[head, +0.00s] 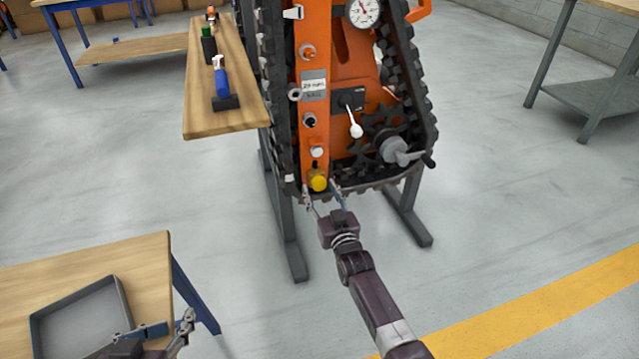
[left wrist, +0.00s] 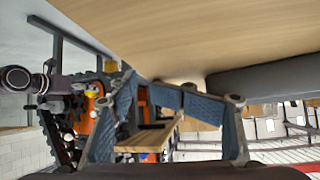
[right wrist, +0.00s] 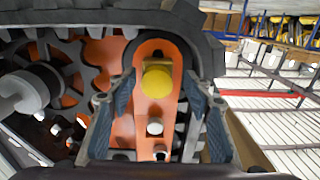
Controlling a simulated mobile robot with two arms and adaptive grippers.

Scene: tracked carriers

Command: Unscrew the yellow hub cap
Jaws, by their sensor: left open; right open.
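The yellow hub cap (head: 317,181) sits low on the orange frame of the tracked carrier (head: 340,75), near the bottom of its track. It also shows in the right wrist view (right wrist: 157,84), seated on the orange arm between my fingers' line of sight. My right gripper (head: 321,190) is open, with its fingers to either side of the cap in the head view. In the right wrist view its fingers (right wrist: 158,105) stand apart around the cap; I cannot tell whether they touch it. My left gripper (head: 165,330) is open and empty by the grey tray at lower left.
A grey tray (head: 38,325) lies on the near wooden table (head: 140,262). A white-knobbed lever (head: 355,130) and a crank (head: 400,152) are above right of the cap.

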